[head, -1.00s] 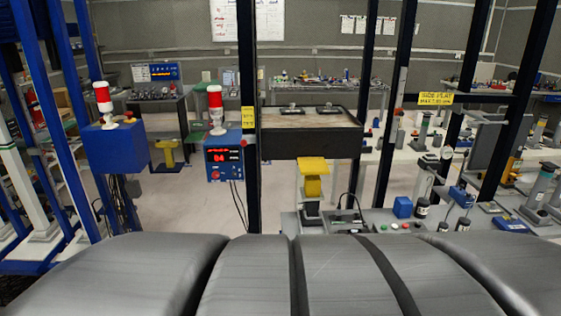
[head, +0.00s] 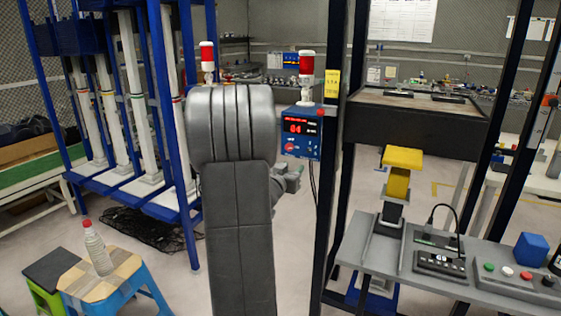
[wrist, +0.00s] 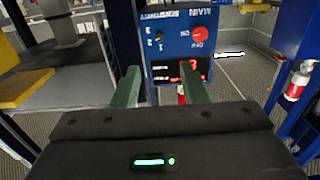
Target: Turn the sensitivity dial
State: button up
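The blue control box (head: 301,122) with a red digital display hangs on the dark post, right of my raised arm in the head view. In the wrist view the box (wrist: 176,18) appears upside down. There its small dark sensitivity dial (wrist: 159,38), with numbers beside it, is left of a red knob (wrist: 198,33) marked MAIN. My gripper (wrist: 158,84) is open, its two greenish fingers apart with nothing between them. The fingertips are short of the box panel, the right one overlapping its display. In the head view my gripper (head: 291,178) is partly hidden behind my arm, below the box.
A red-and-white beacon (head: 305,75) stands on the box. The dark post (head: 333,130) runs beside it. A grey bench (head: 390,262) with buttons is at right, and a stool (head: 100,275) with a bottle (head: 96,248) at lower left. Blue racks stand at left.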

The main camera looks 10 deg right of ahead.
aim_at(308, 151)
jog(key=x, duration=1.4)
jog(key=shift+r+p, duration=0.1)
jog(key=shift+p, duration=0.3)
jog(key=shift+c, duration=0.4)
grip_shut()
jog(key=shift+m, duration=0.4)
jog(key=m+b, duration=0.2)
jog(key=m, duration=0.3)
jog(key=m+b, duration=0.2)
jog(key=m, duration=0.4)
jog(key=shift+b, duration=0.3)
